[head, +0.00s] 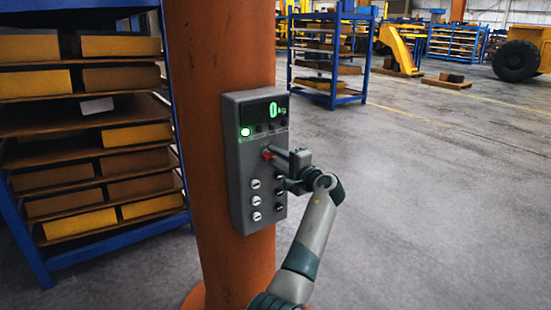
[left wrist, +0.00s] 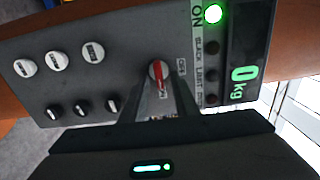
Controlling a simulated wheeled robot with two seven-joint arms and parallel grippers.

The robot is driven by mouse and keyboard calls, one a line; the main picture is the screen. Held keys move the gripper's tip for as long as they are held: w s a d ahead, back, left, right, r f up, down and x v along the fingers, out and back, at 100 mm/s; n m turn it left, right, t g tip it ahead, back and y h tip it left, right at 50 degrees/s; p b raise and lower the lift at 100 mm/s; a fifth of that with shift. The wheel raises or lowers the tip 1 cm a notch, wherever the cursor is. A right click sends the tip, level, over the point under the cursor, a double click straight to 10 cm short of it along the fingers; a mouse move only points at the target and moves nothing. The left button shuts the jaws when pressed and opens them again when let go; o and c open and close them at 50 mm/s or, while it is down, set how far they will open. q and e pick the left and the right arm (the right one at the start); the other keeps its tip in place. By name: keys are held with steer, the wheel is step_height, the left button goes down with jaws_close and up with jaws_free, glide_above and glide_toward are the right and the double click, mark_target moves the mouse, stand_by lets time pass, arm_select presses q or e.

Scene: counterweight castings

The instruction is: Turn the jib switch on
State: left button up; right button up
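The grey control box (head: 238,185) is mounted on an orange column. Its jib switch (head: 266,154) is a round knob with a red pointer; it also shows in the left wrist view (left wrist: 157,74), with small lettering around it that is partly hidden by the fingers. My left gripper (head: 273,157) reaches the box from the right. In the left wrist view its two fingertips (left wrist: 157,85) lie on either side of the knob and appear shut on it. A green lamp (head: 245,132) beside the word ON is lit. The display (head: 276,109) reads 0 kg. My right gripper is not in view.
Several white and black knobs (head: 256,200) sit lower on the box. The orange column (head: 215,60) stands behind it. A blue rack (head: 110,240) with yellow and brown castings is close on the left. The floor (head: 440,200) at right is clear.

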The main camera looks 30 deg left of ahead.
arm_select(q)
steer(key=b+v, duration=0.6)
steer(key=v, duration=1.1)
steer(key=shift+d+f, duration=0.1)
steer(key=shift+d, duration=0.05)
